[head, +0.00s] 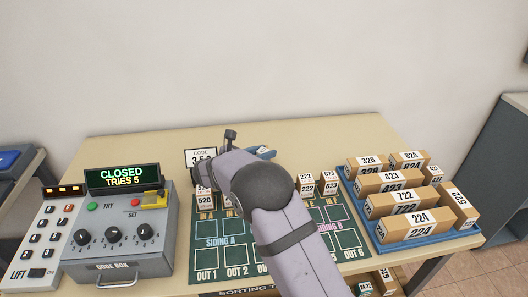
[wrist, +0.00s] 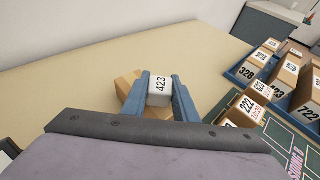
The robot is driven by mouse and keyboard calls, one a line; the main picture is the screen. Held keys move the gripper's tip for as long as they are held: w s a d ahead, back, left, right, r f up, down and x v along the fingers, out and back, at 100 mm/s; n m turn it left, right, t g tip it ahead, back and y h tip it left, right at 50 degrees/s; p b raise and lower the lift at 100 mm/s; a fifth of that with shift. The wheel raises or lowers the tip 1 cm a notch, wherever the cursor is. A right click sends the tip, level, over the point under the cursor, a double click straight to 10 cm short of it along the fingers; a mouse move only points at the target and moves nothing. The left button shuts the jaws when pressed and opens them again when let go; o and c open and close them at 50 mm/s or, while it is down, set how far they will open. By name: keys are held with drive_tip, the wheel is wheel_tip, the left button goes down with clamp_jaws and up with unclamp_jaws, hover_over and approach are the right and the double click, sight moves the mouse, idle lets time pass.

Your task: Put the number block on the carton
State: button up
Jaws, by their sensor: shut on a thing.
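My gripper (wrist: 161,84) is shut on a white number block (wrist: 160,88) marked 423, held between its two blue fingers. In the wrist view a brown carton (wrist: 126,84) lies right under and behind the block. I cannot tell whether the block touches it. That carton's label is not visible. In the head view my arm hides the block and this carton; only a bit of blue finger (head: 263,152) shows past it. A carton marked 423 (head: 386,180) sits in the blue tray at the right.
The blue tray (head: 440,238) holds several numbered cartons. A green sorting board (head: 207,257) with small numbered cartons lies under my arm. A grey code box (head: 118,240) reading "CLOSED TRIES 5" and a lift keypad (head: 42,237) stand at the left.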

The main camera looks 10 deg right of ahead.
drive_tip(key=shift+f, duration=0.1)
drive_tip(key=o, duration=1)
drive_tip(key=shift+o, duration=0.2)
drive_tip(key=shift+a, duration=0.1)
drive_tip(key=b+v, duration=0.1)
drive_tip(key=v, duration=1.1)
drive_tip(key=shift+b, duration=0.4)
